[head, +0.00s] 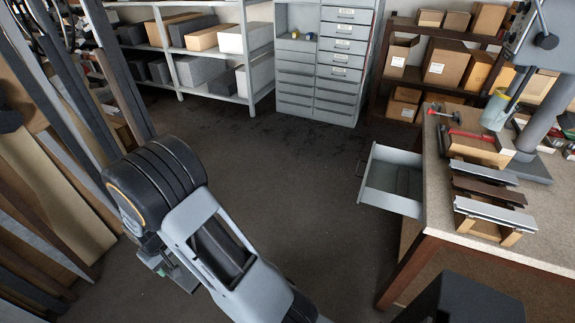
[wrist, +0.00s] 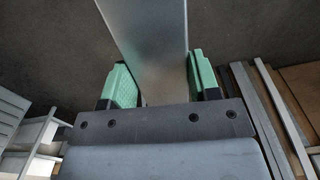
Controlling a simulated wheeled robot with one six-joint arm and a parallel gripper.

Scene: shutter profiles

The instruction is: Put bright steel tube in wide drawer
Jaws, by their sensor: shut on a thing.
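My gripper (wrist: 157,72) has its two green fingers on either side of a long, smooth grey metal piece, the bright steel tube (wrist: 145,30), and is shut on it. The tube runs out past the upper edge of the wrist view, so its far end is hidden. In the head view my gripper (head: 165,264) is low at the left, partly behind my arm, and the tube is hard to make out there. The wide drawer (head: 394,180) is pulled open from the workbench, well to the right of my gripper. The part of its inside that shows looks empty.
The workbench (head: 440,185) at the right bears several metal and brown profiles (head: 495,214) on wooden blocks. Long boards and profiles (head: 50,170) lean at the left. Shelves (head: 203,57) and a drawer cabinet (head: 318,70) stand behind. The floor between is clear.

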